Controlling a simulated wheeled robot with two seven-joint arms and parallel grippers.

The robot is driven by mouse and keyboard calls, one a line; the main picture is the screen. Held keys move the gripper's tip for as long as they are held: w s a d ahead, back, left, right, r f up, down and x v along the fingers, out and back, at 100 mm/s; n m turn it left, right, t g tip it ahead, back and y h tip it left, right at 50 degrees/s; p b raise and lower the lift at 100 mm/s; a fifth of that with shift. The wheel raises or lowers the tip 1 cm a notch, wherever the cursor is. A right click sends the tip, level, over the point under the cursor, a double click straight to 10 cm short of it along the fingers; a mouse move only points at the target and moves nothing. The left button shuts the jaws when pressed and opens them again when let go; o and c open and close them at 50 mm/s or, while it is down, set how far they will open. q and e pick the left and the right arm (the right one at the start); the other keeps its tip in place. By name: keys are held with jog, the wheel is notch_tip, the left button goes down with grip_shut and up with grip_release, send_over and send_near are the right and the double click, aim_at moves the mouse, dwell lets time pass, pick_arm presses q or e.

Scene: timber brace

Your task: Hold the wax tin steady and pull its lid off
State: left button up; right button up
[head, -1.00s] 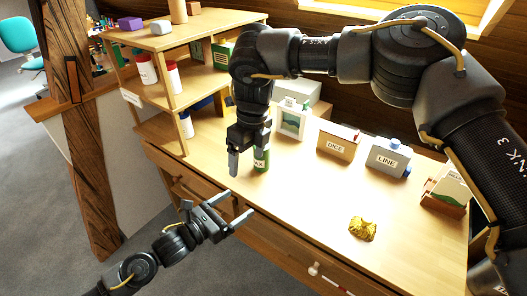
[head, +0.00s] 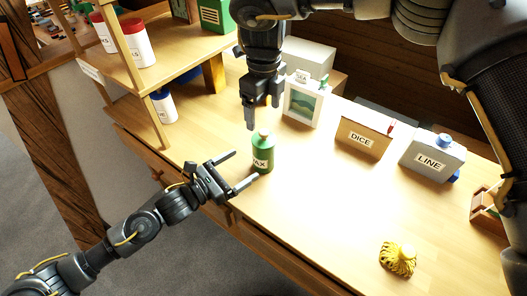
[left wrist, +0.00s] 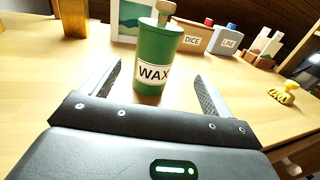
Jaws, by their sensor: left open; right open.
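The green wax tin (head: 263,158) stands upright on the desk, with its WAX label partly visible. In the left wrist view the tin (left wrist: 157,62) appears between my finger ends, with clear space on both sides. Its lid (left wrist: 161,26) is on and carries a pale knob (left wrist: 165,7); the lid also shows in the head view (head: 263,135). My left gripper (head: 246,166) is open and low beside the tin, fingers pointing towards it. My right gripper (head: 263,114) is open, pointing down, above and slightly behind the tin in the picture, not touching it.
A framed picture (head: 303,105), DICE box (head: 362,139) and LINE container (head: 432,158) stand behind and right. A shelf unit (head: 150,85) with jars stands at the left. The desk's middle is clear.

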aim_at(268, 149)
pick_arm(q)
jog(key=shift+w+f+b, duration=0.15)
jog(key=shift+f+b, duration=0.15)
jog(key=shift+f, duration=0.2)
pick_arm(e)
jog(key=shift+w+f, duration=0.1)
jog(key=shift+f, duration=0.4)
pick_arm(q)
jog(key=shift+w+d+f, duration=0.1)
jog(key=shift+w+f, duration=0.1)
jog(key=shift+w, duration=0.4)
pick_arm(e)
jog(key=shift+w+f, duration=0.2)
jog(key=shift+w, duration=0.4)
pick_arm(q)
jog(key=shift+w+d+r, duration=0.1)
jog(key=shift+d, duration=0.15)
pick_arm(e)
jog(key=shift+s+r, duration=0.1)
jog(key=shift+s, duration=0.05)
pick_arm(q)
jog(key=x, duration=1)
pick_arm(e)
jog(key=shift+s, duration=0.1)
